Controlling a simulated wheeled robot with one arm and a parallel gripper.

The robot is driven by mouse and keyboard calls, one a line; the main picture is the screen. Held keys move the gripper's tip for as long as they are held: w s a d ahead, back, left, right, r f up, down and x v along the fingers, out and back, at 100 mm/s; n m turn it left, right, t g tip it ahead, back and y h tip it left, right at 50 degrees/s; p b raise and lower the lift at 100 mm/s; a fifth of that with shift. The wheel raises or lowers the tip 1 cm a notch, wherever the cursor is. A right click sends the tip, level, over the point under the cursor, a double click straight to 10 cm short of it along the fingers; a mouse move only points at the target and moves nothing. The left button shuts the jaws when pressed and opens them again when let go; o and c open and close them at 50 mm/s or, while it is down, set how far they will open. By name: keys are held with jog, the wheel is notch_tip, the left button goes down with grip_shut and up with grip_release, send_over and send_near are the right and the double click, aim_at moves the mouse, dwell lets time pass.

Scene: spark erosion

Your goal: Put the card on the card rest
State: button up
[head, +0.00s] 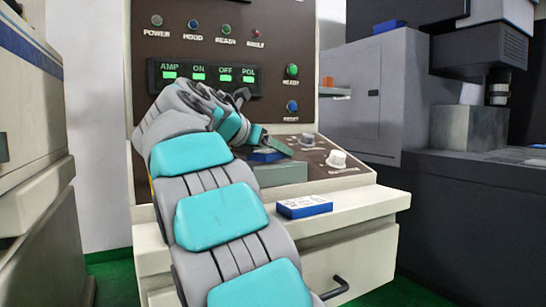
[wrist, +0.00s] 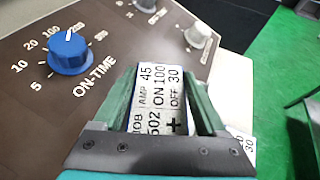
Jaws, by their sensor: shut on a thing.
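My gripper (head: 277,146) is over the sloping control panel, its green fingers shut on a card. The wrist view shows the gripper (wrist: 157,75) with the held card (wrist: 158,100) between the fingers; its white label reads AMP 45, ON 100, OFF 30. In the head view the blue edge of the held card (head: 265,155) shows just above a grey-green block (head: 280,173), which looks like the card rest. I cannot tell whether the card touches it. The block is hidden in the wrist view.
A second blue-edged card (head: 304,207) lies on the cream ledge; its corner shows in the wrist view (wrist: 245,145). A blue ON-TIME knob (wrist: 69,54) and white knobs (head: 336,159) stand on the panel. A drawer handle (head: 335,288) sticks out below.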

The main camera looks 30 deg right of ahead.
jog(key=shift+f, duration=0.35)
jog(key=o, duration=1.5)
jog(key=shift+f, duration=0.1)
jog(key=shift+a+r, duration=0.1)
jog(key=shift+r, duration=0.1)
jog(key=shift+p+v, duration=0.95)
jog(key=shift+v, duration=4.95)
jog(key=shift+r, duration=0.1)
